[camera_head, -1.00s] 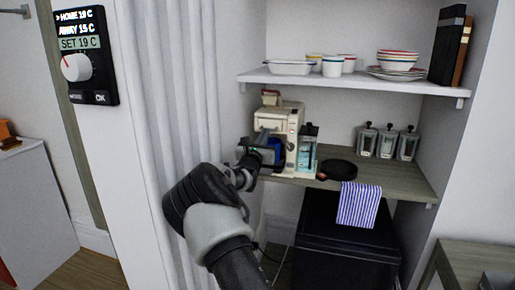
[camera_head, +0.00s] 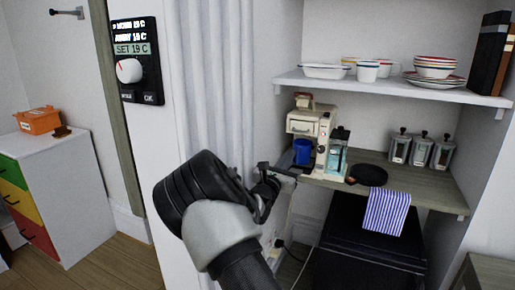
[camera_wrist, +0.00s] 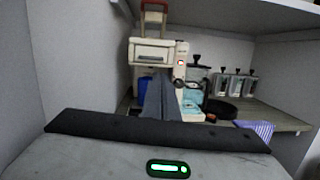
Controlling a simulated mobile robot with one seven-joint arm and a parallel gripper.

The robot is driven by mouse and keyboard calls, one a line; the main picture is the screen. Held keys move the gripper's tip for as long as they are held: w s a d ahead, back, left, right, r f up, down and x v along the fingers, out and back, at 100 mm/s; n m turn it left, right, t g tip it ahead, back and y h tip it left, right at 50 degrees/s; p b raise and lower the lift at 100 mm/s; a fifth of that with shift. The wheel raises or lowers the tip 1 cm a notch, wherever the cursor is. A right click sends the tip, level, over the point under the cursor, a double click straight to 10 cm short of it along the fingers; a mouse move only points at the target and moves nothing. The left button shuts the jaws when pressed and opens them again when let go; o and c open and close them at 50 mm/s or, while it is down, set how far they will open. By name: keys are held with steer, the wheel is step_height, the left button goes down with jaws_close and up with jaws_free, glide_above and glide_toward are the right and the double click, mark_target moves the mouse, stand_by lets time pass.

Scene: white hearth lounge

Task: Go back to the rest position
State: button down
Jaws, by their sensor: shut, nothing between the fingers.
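In the wrist view my shut gripper fingers (camera_wrist: 162,100) point at a cream coffee machine (camera_wrist: 158,54). The machine (camera_head: 309,124) stands on the wooden counter, apart from my gripper. A blue cup (camera_head: 302,151) stands in the machine's bay; the fingers partly hide it in the wrist view (camera_wrist: 146,84).
A black pan (camera_head: 369,175), several glass canisters (camera_head: 420,151) and a striped towel (camera_head: 386,212) are on the counter (camera_head: 440,187). Above is a white shelf (camera_head: 400,88) with dishes. A thermostat (camera_head: 137,60) hangs left. A drawer cabinet (camera_head: 50,185) bears an orange box (camera_head: 38,120).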

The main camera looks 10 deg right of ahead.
steer(key=s+d+r+m+g+h, duration=0.3)
steer(key=s+d+m+g, duration=0.5)
steer(key=s+d+m, duration=0.4)
steer(key=s+a+f+m+g+y, duration=0.1)
steer(key=s+a+m+g+y, duration=0.3)
steer(key=s, duration=0.7)
steer(key=s+a+m+g+y, duration=0.1)
steer(key=s+a+m+y, duration=0.25)
steer(key=s+m, duration=0.55)
steer(key=s+a+r+m+t+y, duration=0.1)
steer(key=s+a+m+t+y, duration=0.2)
steer(key=s+a+y, duration=0.9)
steer(key=s+a+r+h+p, duration=0.1)
steer(key=a+r+h+p, duration=0.1)
steer(key=r+p, duration=0.8)
steer(key=s+a+r+h+p, duration=0.2)
steer(key=r+p, duration=0.9)
steer(key=shift+a+r, duration=0.25)
steer(key=shift+w+d, duration=0.1)
